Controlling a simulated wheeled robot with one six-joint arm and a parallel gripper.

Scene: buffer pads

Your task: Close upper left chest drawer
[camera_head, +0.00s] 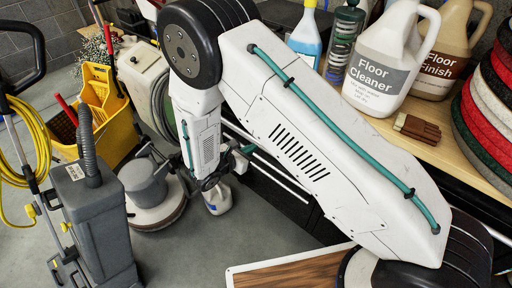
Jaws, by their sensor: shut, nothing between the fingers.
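The chest is a dark cabinet (288,200) under a light wooden top, with long pale bar handles along its front. My own white arm crosses in front of it and hides much of its drawers, including most of the upper left one. I cannot tell how far that drawer stands out. My gripper (240,162) is at the end of the lower white link, small and partly hidden, close to the left part of the chest front. It is shut with nothing seen in it. I cannot tell whether it touches the drawer.
On the wooden top (415,138) stand a Floor Cleaner jug (384,62), a Floor Finish jug (449,50), a blue spray bottle (306,38), a brown brush (417,127) and stacked pads (487,110). A grey machine (100,215), floor polisher (152,195) and yellow bucket (101,95) stand left.

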